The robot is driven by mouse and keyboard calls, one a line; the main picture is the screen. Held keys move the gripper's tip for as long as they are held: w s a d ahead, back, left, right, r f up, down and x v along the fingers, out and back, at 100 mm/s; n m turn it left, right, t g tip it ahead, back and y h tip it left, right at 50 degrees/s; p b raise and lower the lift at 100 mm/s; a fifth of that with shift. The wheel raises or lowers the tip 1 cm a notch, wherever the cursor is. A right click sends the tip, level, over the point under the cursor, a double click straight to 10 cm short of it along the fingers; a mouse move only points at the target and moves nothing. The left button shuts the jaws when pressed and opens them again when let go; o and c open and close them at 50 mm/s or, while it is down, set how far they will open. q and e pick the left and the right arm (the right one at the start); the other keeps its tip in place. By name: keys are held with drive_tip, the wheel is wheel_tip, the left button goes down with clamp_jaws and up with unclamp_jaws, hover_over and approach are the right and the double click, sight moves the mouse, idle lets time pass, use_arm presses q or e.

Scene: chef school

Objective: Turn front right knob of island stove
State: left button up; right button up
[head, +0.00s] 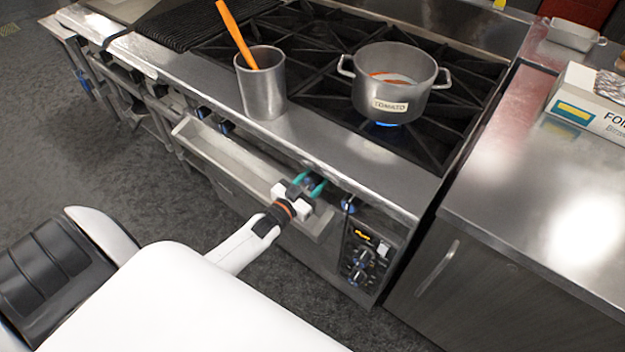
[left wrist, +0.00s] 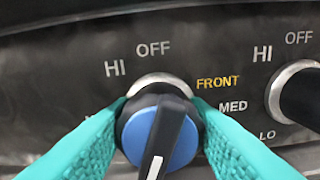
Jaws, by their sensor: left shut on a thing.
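My left gripper (head: 308,185) is at the front panel of the island stove (head: 400,200). Its teal fingers are shut on a black stove knob with a blue face (left wrist: 150,140), one finger on each side. The knob's white pointer line aims down in the left wrist view, away from the OFF mark above. A yellow FRONT label (left wrist: 217,84) is printed to its right. A second knob (left wrist: 302,92) stands free to the right, also seen in the head view (head: 349,204). My right gripper is not in view.
A pot labelled TOMATO (head: 385,90) stands on the grates over a blue flame. A metal canister (head: 262,90) holds an orange utensil (head: 235,35). A ledge (head: 225,155) runs along the stove front. A steel counter (head: 520,200) with a foil box (head: 590,105) is at right.

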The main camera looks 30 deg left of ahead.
use_arm(q)
drive_tip(key=shift+f, duration=0.1)
idle(0.3)
drive_tip(key=o, duration=1)
drive_tip(key=shift+c, duration=0.2)
drive_tip(key=s+a+b, duration=0.1)
drive_tip(key=s, duration=1.1)
